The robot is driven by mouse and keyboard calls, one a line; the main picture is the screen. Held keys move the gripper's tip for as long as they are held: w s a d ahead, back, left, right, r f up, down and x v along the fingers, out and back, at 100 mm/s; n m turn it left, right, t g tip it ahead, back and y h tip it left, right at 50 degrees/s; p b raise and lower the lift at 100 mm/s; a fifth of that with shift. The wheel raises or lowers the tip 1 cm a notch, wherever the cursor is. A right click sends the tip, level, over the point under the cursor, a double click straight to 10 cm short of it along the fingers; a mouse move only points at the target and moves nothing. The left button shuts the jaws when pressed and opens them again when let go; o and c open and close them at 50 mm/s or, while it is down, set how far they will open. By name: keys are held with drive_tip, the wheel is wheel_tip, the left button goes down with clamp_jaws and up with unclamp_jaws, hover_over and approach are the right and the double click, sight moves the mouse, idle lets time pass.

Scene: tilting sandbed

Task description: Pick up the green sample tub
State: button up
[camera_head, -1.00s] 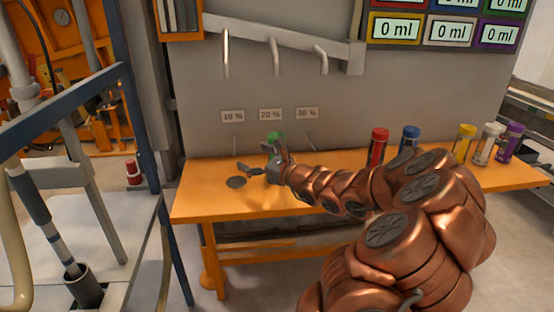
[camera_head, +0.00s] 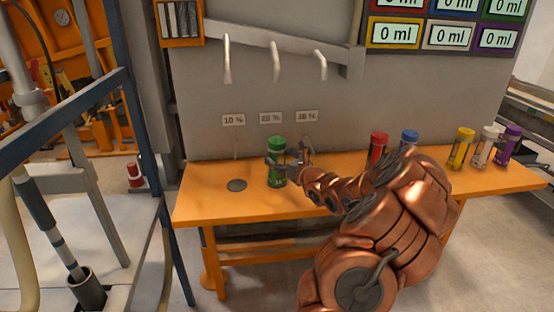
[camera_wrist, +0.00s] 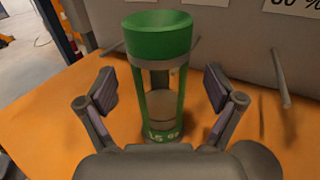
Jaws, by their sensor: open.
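The green sample tub (camera_head: 277,163) stands upright on the orange table, below the middle tap. In the wrist view the tub (camera_wrist: 158,40) is upright, with a green lid, a clear middle and a green base with partly readable print. My gripper (camera_head: 290,163) is at the tub from the right in the head view. In the wrist view my gripper (camera_wrist: 160,92) is open, with one finger pad on each side of the tub and a gap between each pad and the tub. The gripper hides part of the tub in the head view.
A red tub (camera_head: 377,148) and a blue tub (camera_head: 409,138) stand behind my arm. Yellow (camera_head: 462,149), white (camera_head: 487,146) and purple (camera_head: 508,145) tubs stand at the right end.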

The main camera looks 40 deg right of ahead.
drive_tip(key=shift+w+d, duration=0.2)
drive_tip(key=shift+w, duration=1)
drive_tip(key=c, duration=1.5)
drive_tip(key=shift+r, duration=0.15)
